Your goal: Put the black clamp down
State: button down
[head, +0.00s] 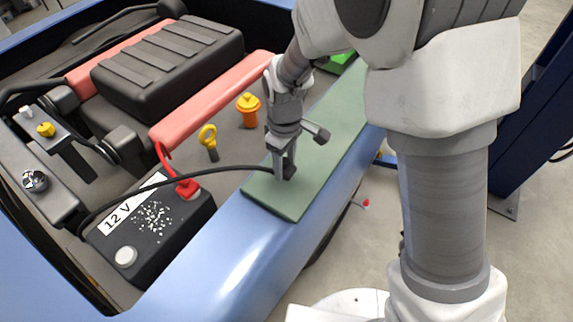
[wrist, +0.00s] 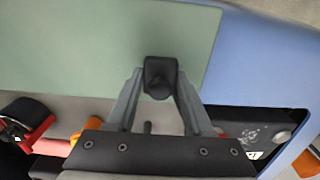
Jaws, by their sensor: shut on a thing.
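My gripper (head: 285,166) points down over the green mat (head: 291,207) on the blue car's fender. In the wrist view, my gripper (wrist: 158,86) is shut on the black clamp (wrist: 160,73), which sits between its fingertips. In the head view the black clamp (head: 289,168) is small and partly hidden by the fingers. A black cable runs from it to the left, over the battery. The clamp is at or just above the mat; I cannot tell whether it touches.
The 12 V battery (head: 150,235) has a red clamp (head: 187,187) on one post and a bare post (head: 125,257). A yellow dipstick handle (head: 208,136) and an orange-capped filler (head: 248,108) stand in the engine bay. The mat is clear around my gripper.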

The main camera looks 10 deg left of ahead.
aim_at(285, 168)
jog(key=shift+f, duration=1.7)
jog(key=shift+f, duration=0.25)
jog(key=shift+c, duration=1.5)
grip_release()
jog(key=shift+r, duration=0.1)
